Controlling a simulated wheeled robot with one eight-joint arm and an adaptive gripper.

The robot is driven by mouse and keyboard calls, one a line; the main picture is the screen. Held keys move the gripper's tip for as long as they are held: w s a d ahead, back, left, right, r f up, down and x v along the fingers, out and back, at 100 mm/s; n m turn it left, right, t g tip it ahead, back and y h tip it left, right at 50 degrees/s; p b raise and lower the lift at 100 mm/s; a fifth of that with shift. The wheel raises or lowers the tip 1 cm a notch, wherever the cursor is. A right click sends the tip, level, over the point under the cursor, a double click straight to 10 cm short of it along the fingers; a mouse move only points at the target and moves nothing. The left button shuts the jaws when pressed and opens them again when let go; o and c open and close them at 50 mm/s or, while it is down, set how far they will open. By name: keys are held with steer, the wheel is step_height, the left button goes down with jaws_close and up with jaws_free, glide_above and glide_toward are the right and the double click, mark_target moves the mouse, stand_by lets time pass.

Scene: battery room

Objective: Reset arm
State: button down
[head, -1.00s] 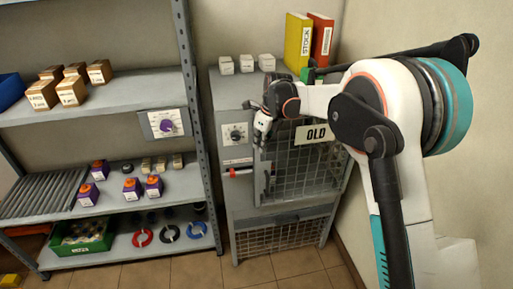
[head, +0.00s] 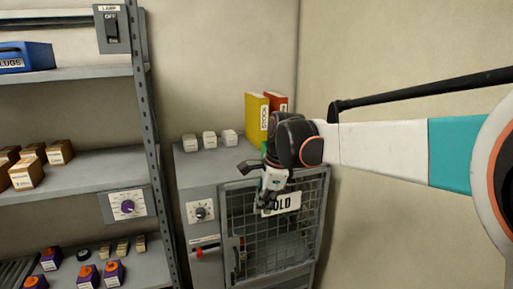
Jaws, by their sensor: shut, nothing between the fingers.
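My gripper (head: 266,203) hangs at the end of my arm, pointing down in front of the cabinet (head: 208,172). It is shut with nothing in it. It covers the left part of the OLD sign (head: 283,202) on the cabinet's mesh door (head: 250,230). My arm stretches in from the right side of the head view. I cannot tell whether the gripper touches the door.
A shelf rack (head: 146,130) stands at the left with brown boxes, purple-and-orange items and a blue bin (head: 28,58). White blocks (head: 209,139), a yellow binder (head: 257,120) and a red binder (head: 279,103) stand on the cabinet. Bare wall lies at the right.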

steer(key=s+d+f+n+t, duration=0.1)
steer(key=s+d+f+n, duration=0.1)
steer(key=s+d+n, duration=0.3)
steer(key=s+d+f+n+t+h+b, duration=0.1)
steer(key=s+d+n, duration=0.5)
steer(key=s, duration=0.7)
steer(key=s+d+f+n+t+h+b, duration=0.1)
steer(key=s+d+f+n+t, duration=0.2)
steer(key=s+d+n, duration=0.3)
steer(key=s, duration=0.3)
steer(key=shift+d, duration=0.25)
steer(key=shift+w, duration=0.1)
stand_by(0.4)
